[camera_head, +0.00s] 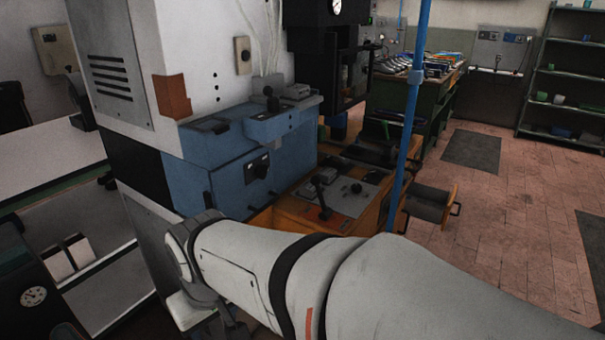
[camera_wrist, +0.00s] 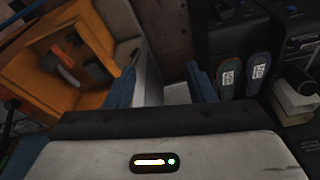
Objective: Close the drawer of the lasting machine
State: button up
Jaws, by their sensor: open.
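The lasting machine (camera_head: 235,160) has a blue body on an orange lower part, behind my arm in the head view. In the wrist view an orange open box (camera_wrist: 98,82) with tools inside lies at the upper left; it looks like a drawer, but its extent is cut off. My gripper (camera_wrist: 161,78) is open and empty, its two blue fingers apart. The left finger is beside the orange box in the picture; contact cannot be told. In the head view my arm hides part of the orange base, and the gripper is mostly out of sight.
An orange-edged dark part with a handle (camera_head: 430,204) sticks out right of the machine. A blue post (camera_head: 411,120) stands before it. Shoe soles (camera_wrist: 228,82) hang on a dark unit at the right of the wrist view. Tiled floor (camera_head: 500,230) is open at right.

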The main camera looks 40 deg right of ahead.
aim_at(427, 200)
jog(key=u, duration=0.5)
jog(key=k, duration=2.55)
jog(key=z, duration=2)
jog(key=i, duration=1.45)
jog(key=z, duration=0.05)
